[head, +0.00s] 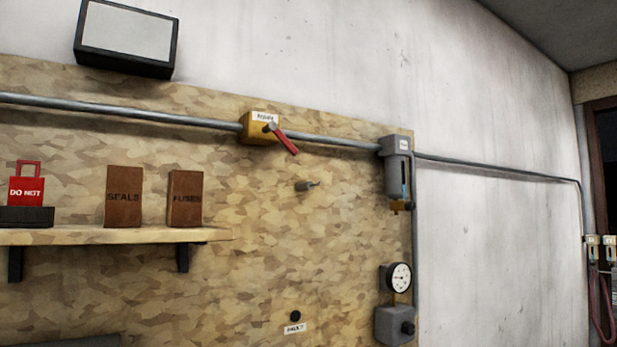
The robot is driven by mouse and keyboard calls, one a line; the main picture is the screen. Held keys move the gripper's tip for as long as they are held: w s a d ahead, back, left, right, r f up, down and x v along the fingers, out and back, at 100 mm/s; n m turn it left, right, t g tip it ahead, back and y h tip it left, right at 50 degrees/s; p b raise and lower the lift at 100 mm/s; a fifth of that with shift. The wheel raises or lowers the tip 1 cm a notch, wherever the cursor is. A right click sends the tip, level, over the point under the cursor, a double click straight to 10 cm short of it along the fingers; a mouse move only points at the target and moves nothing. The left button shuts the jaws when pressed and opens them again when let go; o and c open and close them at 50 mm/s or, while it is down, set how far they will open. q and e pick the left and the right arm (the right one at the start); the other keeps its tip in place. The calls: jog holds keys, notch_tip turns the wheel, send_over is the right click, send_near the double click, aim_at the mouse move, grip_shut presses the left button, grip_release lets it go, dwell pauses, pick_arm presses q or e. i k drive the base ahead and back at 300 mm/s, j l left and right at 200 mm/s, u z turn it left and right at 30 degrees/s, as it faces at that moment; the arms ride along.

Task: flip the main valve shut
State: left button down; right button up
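A yellow valve body (259,128) sits in the grey pipe that runs along the board, with a small white label on top that is too blurred to read. Its red lever (286,141) slants down and to the right from a grey pivot, at an angle to the pipe. Nothing touches the lever. Neither my left nor my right gripper shows in the head view.
A grey filter unit (398,172) hangs on the pipe (130,113) right of the valve. Below it are a round gauge (399,277) and a grey box (394,325). A wooden shelf (120,236) juts out at left, holding boxes and a red tag. A peg (306,186) sticks out below the lever.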

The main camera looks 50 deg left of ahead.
aim_at(271, 126)
jog(key=i+j, duration=0.2)
jog(key=i, duration=0.25)
jog(key=i+j+u, duration=0.1)
jog(key=i, duration=0.35)
jog(key=j+u, duration=0.1)
jog(key=u, duration=1.5)
